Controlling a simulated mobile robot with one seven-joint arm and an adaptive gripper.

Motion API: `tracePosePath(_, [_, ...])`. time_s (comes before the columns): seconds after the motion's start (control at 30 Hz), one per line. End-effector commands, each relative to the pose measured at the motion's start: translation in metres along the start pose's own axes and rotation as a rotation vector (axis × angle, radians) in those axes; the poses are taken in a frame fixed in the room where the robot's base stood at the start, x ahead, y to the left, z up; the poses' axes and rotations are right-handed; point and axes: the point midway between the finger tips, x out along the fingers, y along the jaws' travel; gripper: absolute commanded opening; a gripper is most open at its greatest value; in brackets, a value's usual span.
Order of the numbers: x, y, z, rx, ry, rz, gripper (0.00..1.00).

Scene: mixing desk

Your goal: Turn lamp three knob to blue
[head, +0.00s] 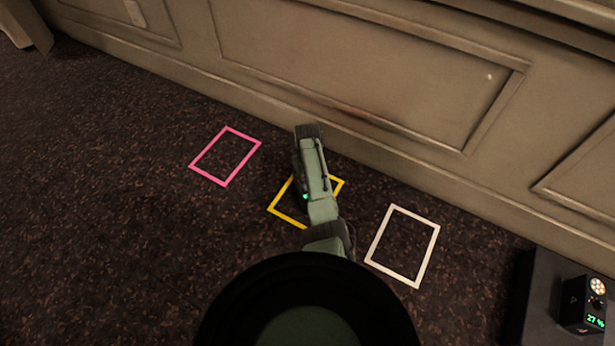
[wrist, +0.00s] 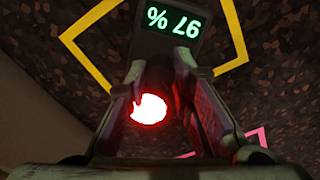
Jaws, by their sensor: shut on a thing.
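In the wrist view a dark lamp box (wrist: 180,40) has a green percentage display, seen upside down. Its lamp (wrist: 149,109) glows red. A dark round knob (wrist: 157,75) lies between the display and the lamp. My gripper (wrist: 156,80) is shut on the knob, one finger on each side. In the head view my gripper (head: 308,160) is over the yellow square outline (head: 337,184). My arm hides most of the box there; only a small green glow shows. I cannot tell which lamp number this is.
A pink outline (head: 206,178) lies to the left and a white outline (head: 378,234) to the right on dark speckled flooring. Another lamp box (head: 578,310), with a whitish lamp and a green 27 % display, stands at the lower right. A panelled wall (head: 370,70) runs behind.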

Motion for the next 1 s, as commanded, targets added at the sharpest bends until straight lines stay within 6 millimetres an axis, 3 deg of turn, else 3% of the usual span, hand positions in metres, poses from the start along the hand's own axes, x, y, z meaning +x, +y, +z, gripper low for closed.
tracePosePath(1.0, [-0.0014,0.0005,-0.0015,0.964,0.005,0.0,0.0])
